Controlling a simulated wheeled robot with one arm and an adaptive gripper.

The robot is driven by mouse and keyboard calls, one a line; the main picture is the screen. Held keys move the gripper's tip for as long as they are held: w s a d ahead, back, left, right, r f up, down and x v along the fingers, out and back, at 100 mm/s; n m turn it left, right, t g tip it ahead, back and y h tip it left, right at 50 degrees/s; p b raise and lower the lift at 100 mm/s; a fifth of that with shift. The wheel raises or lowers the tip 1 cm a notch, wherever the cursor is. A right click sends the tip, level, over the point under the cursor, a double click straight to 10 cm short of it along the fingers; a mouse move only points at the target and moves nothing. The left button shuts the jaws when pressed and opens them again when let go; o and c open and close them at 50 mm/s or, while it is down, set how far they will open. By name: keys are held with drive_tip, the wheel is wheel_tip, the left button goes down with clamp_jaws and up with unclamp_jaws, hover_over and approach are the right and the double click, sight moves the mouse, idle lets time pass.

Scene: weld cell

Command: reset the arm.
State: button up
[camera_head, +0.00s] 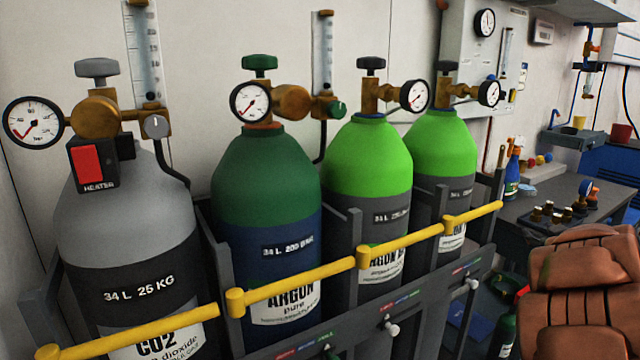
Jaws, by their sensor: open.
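My gripper and arm are not in this view. The head camera looks at a rack of gas cylinders along the wall. A grey CO2 cylinder (125,215) stands at the left with a heater box (95,164) on its regulator. A dark green argon cylinder (266,180) stands to its right. Two cylinders with bright green tops, one nearer (367,160) and one farther (446,150), stand beyond it. All stand upright, with regulators and gauges on top.
Yellow bars (300,285) run across the front of the dark rack. A brown leather-like padded object (580,290) fills the lower right; I cannot tell what it is. A workbench (550,205) with bottles and fittings stands behind it. A blue unit (610,168) is at the far right.

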drive_tip(key=s+a+r+m+g+h+p, duration=0.4)
drive_tip(key=s+a+r+m+g+p, duration=0.15)
drive_tip(key=s+r+p, duration=0.35)
drive_tip(key=s+a+n+g+y+p, duration=0.4)
drive_tip(key=s+a+g+y+p, duration=0.4)
drive_tip(key=s+a, duration=2.6)
drive_tip(key=a+g+p, duration=0.2)
drive_tip(key=g+p, duration=0.1)
drive_tip(key=shift+a+f+g+y, duration=0.25)
drive_tip(key=shift+g+y, duration=0.05)
drive_tip(key=shift+g, duration=0.05)
drive_tip(key=shift+d+n, duration=0.1)
drive_tip(key=shift+n, duration=0.15)
